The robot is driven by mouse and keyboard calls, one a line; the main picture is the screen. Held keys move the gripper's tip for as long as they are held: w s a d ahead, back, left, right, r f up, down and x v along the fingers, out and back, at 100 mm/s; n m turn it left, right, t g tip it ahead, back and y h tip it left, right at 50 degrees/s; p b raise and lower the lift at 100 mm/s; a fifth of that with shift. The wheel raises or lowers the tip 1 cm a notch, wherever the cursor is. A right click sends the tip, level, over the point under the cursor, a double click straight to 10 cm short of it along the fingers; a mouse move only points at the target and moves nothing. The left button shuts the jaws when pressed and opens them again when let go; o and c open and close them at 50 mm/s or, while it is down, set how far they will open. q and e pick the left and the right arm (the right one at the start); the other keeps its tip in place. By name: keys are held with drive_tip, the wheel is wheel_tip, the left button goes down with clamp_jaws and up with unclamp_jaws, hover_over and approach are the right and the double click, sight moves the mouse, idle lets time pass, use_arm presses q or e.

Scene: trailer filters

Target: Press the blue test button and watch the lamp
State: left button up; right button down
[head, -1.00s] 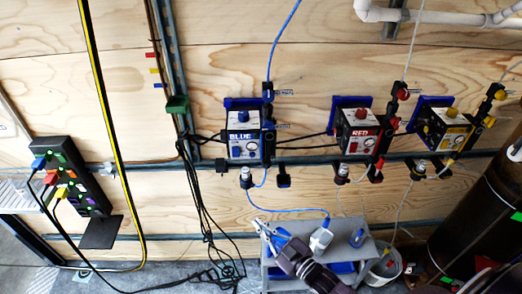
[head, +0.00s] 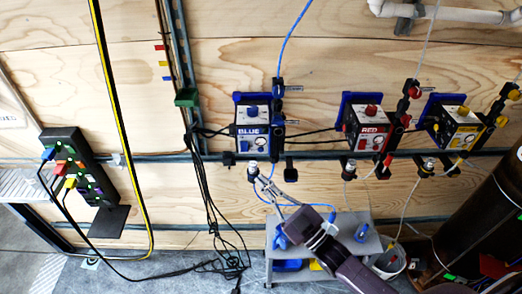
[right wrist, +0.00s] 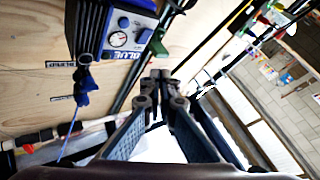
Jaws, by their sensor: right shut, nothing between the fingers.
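The blue unit (head: 252,138) is mounted on the wood wall, with a "BLUE" label, a blue knob on top and a small gauge on its front. In the right wrist view the blue unit (right wrist: 118,38) is at upper left, turned on its side, with its knob and gauge facing me. I cannot tell which part is the test button, or whether a lamp is lit. My right gripper (head: 256,179) is just below the blue unit in the picture, shut and empty. In the right wrist view its fingertips (right wrist: 164,88) are close together, apart from the unit. My left gripper is not in view.
A red unit (head: 366,128) and a yellow unit (head: 455,128) hang to the right. A grey cart (head: 358,246) stands below, behind my right arm. Black cables (head: 208,195) hang at left near a power strip (head: 78,165). A dark cylinder (head: 480,220) stands at right.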

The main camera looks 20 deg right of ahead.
drive_tip(key=b, duration=0.3)
approach(253, 146)
drive_tip(key=w+a+r, duration=0.1)
drive_tip(key=a, duration=0.2)
drive_tip(key=shift+w+d+r+b, duration=0.15)
drive_tip(key=shift+w+b, duration=0.1)
drive_tip(key=shift+w, duration=0.3)
drive_tip(key=shift+w+a+r+b, duration=0.1)
drive_tip(key=shift+w+b, duration=0.1)
drive_tip(key=shift+w, duration=0.35)
drive_tip(key=shift+w+d, duration=0.1)
drive_tip(key=shift+w+d, duration=0.1)
drive_tip(key=shift+w, duration=0.2)
drive_tip(key=shift+w+d+b, duration=0.1)
drive_tip(key=shift+w+b, duration=0.25)
drive_tip(key=shift+b, duration=0.15)
idle(0.6)
idle(0.4)
drive_tip(key=shift+s+a+p, duration=0.25)
drive_tip(key=shift+s+p, duration=0.2)
drive_tip(key=shift+s, duration=0.35)
